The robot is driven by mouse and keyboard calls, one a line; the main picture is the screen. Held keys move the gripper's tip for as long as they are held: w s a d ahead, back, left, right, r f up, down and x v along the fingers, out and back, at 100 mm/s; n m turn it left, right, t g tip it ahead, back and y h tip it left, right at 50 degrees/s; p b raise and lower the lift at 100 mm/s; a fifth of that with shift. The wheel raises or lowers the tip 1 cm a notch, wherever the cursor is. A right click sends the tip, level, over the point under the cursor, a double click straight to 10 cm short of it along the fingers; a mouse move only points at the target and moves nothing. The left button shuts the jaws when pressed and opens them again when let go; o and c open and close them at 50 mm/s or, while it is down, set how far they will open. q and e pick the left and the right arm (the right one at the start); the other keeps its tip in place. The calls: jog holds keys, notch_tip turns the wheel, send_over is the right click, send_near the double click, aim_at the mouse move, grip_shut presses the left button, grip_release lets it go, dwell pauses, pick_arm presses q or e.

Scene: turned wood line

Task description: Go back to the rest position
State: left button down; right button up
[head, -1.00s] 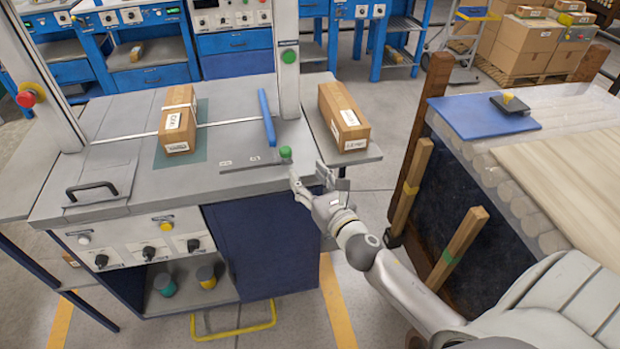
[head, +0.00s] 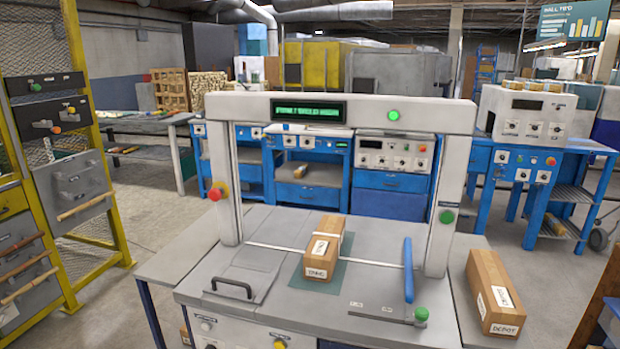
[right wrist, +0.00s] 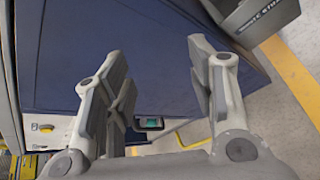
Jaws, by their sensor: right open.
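My right gripper (right wrist: 160,90) shows in the right wrist view with its two fingers apart and nothing between them. Behind it is the dark blue side of the machine cabinet (right wrist: 60,60), with floor at the right. Neither gripper shows in the head view. A brown carton (head: 323,248) with a white band around it lies on the green patch in the machine's arch. A second brown carton (head: 493,290) lies on the side shelf at the right.
The machine (head: 215,160) has a white arch, a blue lever (head: 408,270) and a black handle (head: 232,288). A yellow rack (head: 100,140) stands at the left. Blue workbenches (head: 395,205) stand behind. Open floor shows between the rack and the machine.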

jog(key=s+a+f+m+g, duration=0.2)
jog(key=s+f+m+g, duration=0.4)
jog(key=s+f+m, duration=0.95)
jog(key=s+a+f+m+g, duration=0.1)
jog(key=s+f+m+g, duration=0.1)
jog(key=s+f, duration=0.3)
jog(key=s+a+f+m+g, duration=0.1)
jog(key=s+f, duration=0.4)
jog(key=s, duration=0.7)
jog(key=s+a+f+m+g+y+p, duration=0.1)
jog(key=s+a+f+m+g, duration=0.1)
jog(key=s+f+m, duration=0.3)
jog(key=s+f+g, duration=0.1)
jog(key=s, duration=0.3)
jog(key=shift+s, duration=0.3)
jog(key=shift+f, duration=0.1)
